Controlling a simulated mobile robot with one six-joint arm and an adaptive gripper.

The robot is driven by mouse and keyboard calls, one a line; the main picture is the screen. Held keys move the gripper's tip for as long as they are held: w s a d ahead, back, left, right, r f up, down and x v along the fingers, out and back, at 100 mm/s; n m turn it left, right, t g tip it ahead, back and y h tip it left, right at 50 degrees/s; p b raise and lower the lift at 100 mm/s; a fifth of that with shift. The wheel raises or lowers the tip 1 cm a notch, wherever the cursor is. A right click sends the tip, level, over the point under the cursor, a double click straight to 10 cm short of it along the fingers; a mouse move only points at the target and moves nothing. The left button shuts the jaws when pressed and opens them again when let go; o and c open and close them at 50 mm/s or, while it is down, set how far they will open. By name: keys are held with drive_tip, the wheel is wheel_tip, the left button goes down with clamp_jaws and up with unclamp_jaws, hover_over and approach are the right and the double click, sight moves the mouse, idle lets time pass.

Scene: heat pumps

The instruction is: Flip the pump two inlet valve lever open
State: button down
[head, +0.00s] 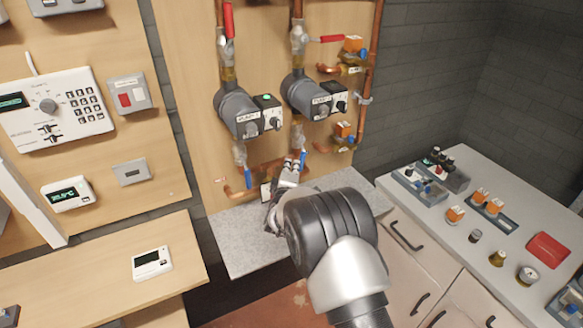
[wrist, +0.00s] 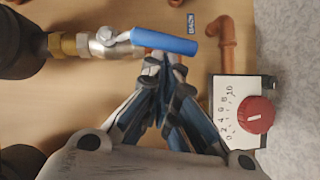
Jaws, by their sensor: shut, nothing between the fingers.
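The right-hand pump (head: 305,92), whose label seems to read pump 2, has a lower valve with a blue lever (head: 303,155). In the wrist view the blue lever (wrist: 165,42) runs in line with its silver valve body (wrist: 108,42). My gripper (head: 295,162) is just below that valve, partly hiding it. In the wrist view my gripper (wrist: 165,64) is shut and empty, its tips right at the lever's lower edge; I cannot tell whether they touch. The pump's upper valve has a red lever (head: 325,39) lying sideways, across the pipe.
The left-hand pump (head: 238,108) has an upright red lever (head: 228,20) and a downward blue lever (head: 247,178). A red knob (wrist: 257,114) on a scale plate and a copper pipe (wrist: 226,50) stand close to my gripper. A grey counter (head: 235,240) lies beneath.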

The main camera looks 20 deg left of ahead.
drive_tip(key=w+d+f+n+b, duration=0.1)
drive_tip(key=b, duration=0.1)
drive_tip(key=shift+f+t+b, duration=0.15)
drive_tip(key=shift+t+b, duration=0.15)
idle(0.5)
